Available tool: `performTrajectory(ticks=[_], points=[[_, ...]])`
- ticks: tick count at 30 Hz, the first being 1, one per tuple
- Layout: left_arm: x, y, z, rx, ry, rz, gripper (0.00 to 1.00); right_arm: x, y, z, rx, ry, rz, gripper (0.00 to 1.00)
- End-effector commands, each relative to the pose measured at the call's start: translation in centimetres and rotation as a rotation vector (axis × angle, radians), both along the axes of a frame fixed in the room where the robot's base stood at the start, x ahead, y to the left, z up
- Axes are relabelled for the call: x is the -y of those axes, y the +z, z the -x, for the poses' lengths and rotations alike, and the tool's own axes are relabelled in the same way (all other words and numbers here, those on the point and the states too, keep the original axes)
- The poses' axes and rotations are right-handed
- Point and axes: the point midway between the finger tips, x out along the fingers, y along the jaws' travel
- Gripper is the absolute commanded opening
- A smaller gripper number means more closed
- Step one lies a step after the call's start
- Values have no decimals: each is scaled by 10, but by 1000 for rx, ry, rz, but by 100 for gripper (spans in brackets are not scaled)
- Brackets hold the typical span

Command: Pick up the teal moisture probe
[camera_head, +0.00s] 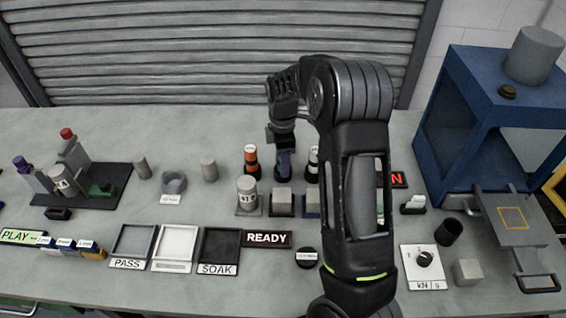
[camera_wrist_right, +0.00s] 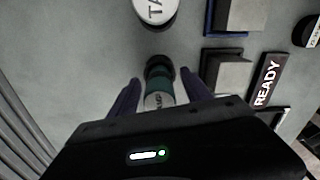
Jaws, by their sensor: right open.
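The teal moisture probe (camera_wrist_right: 158,93) shows in the right wrist view, with a dark round end and a pale labelled end partly covered by the gripper body. My right gripper (camera_wrist_right: 160,86) is open, with one purple finger on each side of the probe; I cannot tell whether they touch it. In the head view my right gripper (camera_head: 283,152) points down in the row between an orange-and-black bottle (camera_head: 251,160) and a black-and-white one (camera_head: 313,162). The probe is hidden there behind the gripper. My left gripper is not in view.
A labelled grey cylinder (camera_head: 247,192) and square blocks (camera_head: 283,200) stand just in front of the row. A READY sign (camera_head: 267,239) and shallow trays (camera_head: 220,244) lie nearer. A blue frame (camera_head: 478,120) stands at right. Clear table lies behind the row.

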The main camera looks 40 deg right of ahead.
Motion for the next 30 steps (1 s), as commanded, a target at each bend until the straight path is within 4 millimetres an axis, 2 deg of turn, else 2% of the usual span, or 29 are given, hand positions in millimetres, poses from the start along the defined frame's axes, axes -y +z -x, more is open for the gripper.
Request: performTrajectory(ticks=[9,30], points=[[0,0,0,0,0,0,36,0,0,0,0,0,0,56],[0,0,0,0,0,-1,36,0,0,0,0,-1,0,0]])
